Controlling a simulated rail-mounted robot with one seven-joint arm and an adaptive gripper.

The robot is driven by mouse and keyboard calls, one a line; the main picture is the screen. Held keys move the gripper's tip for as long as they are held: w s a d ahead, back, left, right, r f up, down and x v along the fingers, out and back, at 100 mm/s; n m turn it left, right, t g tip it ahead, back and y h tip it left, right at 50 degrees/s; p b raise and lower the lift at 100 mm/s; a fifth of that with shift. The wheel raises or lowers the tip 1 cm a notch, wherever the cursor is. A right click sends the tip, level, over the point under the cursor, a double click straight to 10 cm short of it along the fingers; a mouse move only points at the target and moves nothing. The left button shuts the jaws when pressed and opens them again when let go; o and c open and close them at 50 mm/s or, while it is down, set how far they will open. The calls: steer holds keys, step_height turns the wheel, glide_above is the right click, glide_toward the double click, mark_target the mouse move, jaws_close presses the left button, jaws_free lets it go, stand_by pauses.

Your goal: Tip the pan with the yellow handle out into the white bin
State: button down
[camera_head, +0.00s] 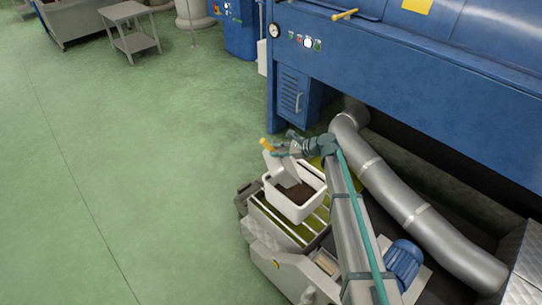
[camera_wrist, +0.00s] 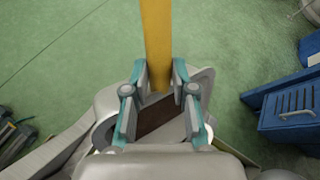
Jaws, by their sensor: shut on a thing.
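The pan (camera_head: 287,168) is grey, with a yellow handle (camera_head: 266,145), and is steeply tilted at the white bin's far left side. The white bin (camera_head: 296,212) stands upright and open, with dark brown matter inside. My gripper (camera_head: 276,150) is shut on the yellow handle, above the bin's far edge. In the wrist view the handle (camera_wrist: 157,45) runs up between the teal fingers of my gripper (camera_wrist: 159,88). A dark brown patch shows below the fingers there. Whether anything still lies in the pan is hidden.
The bin rests on a slatted machine top (camera_head: 268,224) with yellow-green gaps. A large silver pipe (camera_head: 405,205) and a blue motor (camera_head: 404,258) lie to the right. A blue machine (camera_head: 430,75) stands behind. The green floor at left is clear up to a grey table (camera_head: 127,15).

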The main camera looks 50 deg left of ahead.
steer(key=w+d+f+m+g+y+b, duration=0.1)
steer(key=w+d+m+y, duration=0.3)
steer(key=w, duration=0.4)
steer(key=w+d+f+m+g+y+b, duration=0.1)
steer(key=w+d+f+m+g+y, duration=0.1)
steer(key=w, duration=0.6)
steer(key=shift+d+m+g+y, duration=0.6)
steer(key=shift+d+m+y, duration=0.45)
steer(key=shift+y, duration=0.75)
steer(key=shift+s+d+f+n, duration=0.1)
steer(key=shift+d+n, duration=0.1)
steer(key=shift+n, duration=0.15)
stand_by(0.9)
